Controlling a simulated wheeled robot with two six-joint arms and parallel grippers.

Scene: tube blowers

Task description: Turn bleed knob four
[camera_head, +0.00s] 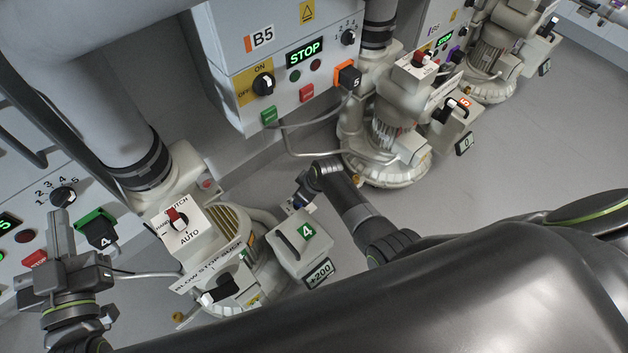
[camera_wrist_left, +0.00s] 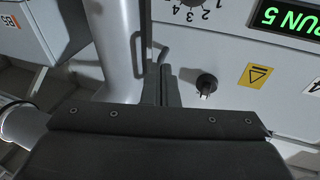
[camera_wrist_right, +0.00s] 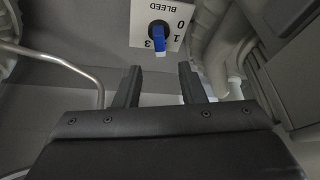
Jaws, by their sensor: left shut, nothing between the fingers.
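The bleed knob is blue and shows in the right wrist view (camera_wrist_right: 158,36), on a white plate (camera_wrist_right: 176,14) lettered BLEED with 0, 1 and 3 visible. My right gripper (camera_wrist_right: 158,78) is open and empty. Its two fingers are apart, and the knob appears beyond them, not between them.
Blower four's box (camera_head: 190,228) has a red-tipped switch and stands left of the marked box. A display reads +200 (camera_head: 320,273). Cabinet B5 (camera_head: 225,60) and another blower (camera_head: 390,125) stand behind. A bent pipe (camera_wrist_right: 75,70) runs left of my right fingers. Grey floor is clear at right.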

